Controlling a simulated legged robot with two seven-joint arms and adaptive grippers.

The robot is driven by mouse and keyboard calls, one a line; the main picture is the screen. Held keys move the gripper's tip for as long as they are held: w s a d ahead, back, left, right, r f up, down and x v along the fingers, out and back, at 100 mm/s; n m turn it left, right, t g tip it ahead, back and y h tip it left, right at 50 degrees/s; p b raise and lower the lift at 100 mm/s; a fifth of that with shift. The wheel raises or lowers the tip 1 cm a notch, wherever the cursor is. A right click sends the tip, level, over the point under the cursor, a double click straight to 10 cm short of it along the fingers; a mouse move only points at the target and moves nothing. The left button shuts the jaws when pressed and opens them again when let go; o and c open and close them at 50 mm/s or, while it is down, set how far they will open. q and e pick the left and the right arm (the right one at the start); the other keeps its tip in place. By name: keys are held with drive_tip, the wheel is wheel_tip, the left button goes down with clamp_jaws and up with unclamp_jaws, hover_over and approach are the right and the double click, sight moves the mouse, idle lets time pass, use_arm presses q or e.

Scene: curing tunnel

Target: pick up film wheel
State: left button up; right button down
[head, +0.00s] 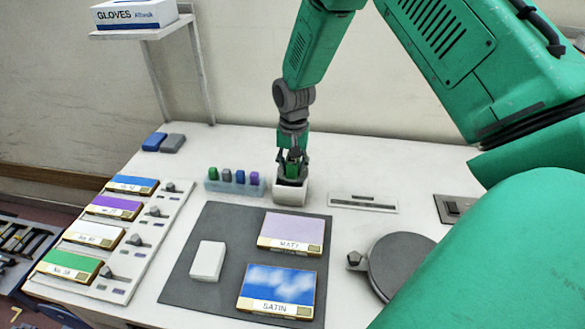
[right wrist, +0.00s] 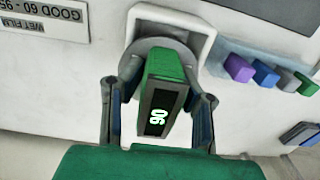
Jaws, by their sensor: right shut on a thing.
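The film wheel (right wrist: 166,85) shows in the right wrist view as a green block-shaped body with a dark display and light digits, with a grey rounded part around its far end. My right gripper (right wrist: 158,115) is shut on it, one finger on each side. In the head view my right gripper (head: 292,160) points down at the white holder (head: 290,193), with a bit of the green body between its fingers. The holder also shows in the right wrist view (right wrist: 190,20). I cannot tell whether the wheel still touches the holder. My left gripper is not in view.
A rack of small coloured blocks (head: 234,187) stands just left of the holder. A label plate (head: 362,203) lies to its right. A dark mat (head: 190,285) with sample panels and a white block (head: 208,260) lies in front. A grey round plate (head: 400,265) is at right.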

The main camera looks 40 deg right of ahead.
drive_tip(key=shift+s+d+f, duration=0.2)
drive_tip(key=shift+s+f, duration=0.05)
drive_tip(key=shift+a, duration=0.5)
drive_tip(key=shift+w+a+r, duration=0.15)
drive_tip(key=shift+a+r, duration=0.2)
drive_tip(key=shift+a, duration=0.05)
drive_tip(key=r, duration=1)
drive_tip(key=shift+w+d+r, duration=0.1)
drive_tip(key=shift+d+r, duration=0.05)
drive_tip(key=shift+d, duration=0.2)
drive_tip(key=shift+a+r+p, duration=0.3)
drive_tip(key=shift+r+p, duration=0.55)
drive_tip(key=shift+r, duration=0.05)
use_arm(q)
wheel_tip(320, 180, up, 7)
drive_tip(key=p, duration=0.6)
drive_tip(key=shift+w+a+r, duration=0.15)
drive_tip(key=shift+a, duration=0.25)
use_arm(e)
drive_tip(key=r, duration=0.5)
drive_tip(key=shift+d+r, duration=0.25)
drive_tip(key=shift+r, duration=0.1)
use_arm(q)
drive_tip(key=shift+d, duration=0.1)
use_arm(e)
drive_tip(key=shift+d+f, duration=0.1)
